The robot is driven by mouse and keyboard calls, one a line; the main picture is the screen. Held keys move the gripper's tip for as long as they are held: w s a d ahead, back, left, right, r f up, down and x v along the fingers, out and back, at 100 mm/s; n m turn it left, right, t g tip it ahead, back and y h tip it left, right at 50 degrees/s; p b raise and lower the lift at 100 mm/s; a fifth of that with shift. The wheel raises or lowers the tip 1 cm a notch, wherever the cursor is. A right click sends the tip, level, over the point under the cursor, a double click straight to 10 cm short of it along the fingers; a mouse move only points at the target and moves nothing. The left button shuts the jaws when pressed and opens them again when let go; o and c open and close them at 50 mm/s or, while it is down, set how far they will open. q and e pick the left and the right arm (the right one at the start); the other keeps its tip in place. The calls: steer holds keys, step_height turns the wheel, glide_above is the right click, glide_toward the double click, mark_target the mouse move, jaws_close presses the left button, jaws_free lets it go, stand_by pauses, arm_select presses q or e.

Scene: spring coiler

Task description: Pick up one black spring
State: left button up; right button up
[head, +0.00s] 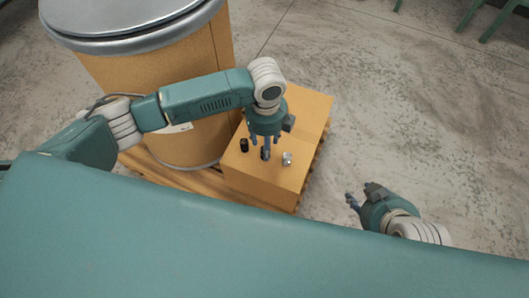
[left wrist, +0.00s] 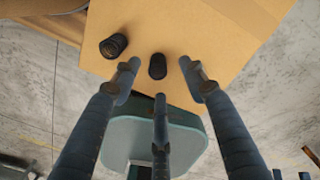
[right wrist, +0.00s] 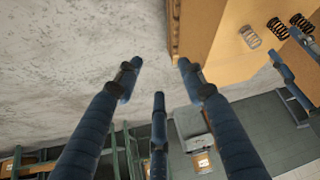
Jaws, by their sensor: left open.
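Two black springs stand on a cardboard box (head: 245,178): one on the left (head: 244,145), one in the middle (head: 264,154). A silver spring (head: 287,159) stands to their right. My left gripper (head: 264,147) points down over the middle black spring, fingers open. In the left wrist view that spring (left wrist: 157,66) shows between the spread fingertips (left wrist: 160,82), and the other black spring (left wrist: 113,46) is outside them to the left. Whether the fingers touch it cannot be told. My right gripper (head: 353,202) is open and empty, off the box's right side; it also shows in the right wrist view (right wrist: 158,80).
A large cardboard drum (head: 170,75) with a metal lid (head: 125,20) stands left of the box. Both rest on a wooden pallet (head: 185,188). Bare concrete floor (head: 400,110) lies to the right. Green metal frames (head: 500,18) stand at the top right.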

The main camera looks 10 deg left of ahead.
arm_select(q)
steer(key=f, duration=0.2)
steer(key=f+b, duration=0.1)
steer(key=f, duration=0.1)
steer(key=shift+a, duration=0.2)
jaws_close()
arm_select(e)
steer(key=w+a+r+t+y, duration=0.1)
steer(key=w+a+r+t, duration=0.2)
steer(key=w+r, duration=0.3)
steer(key=shift+w+t, duration=0.8)
steer(key=shift+w, duration=0.4)
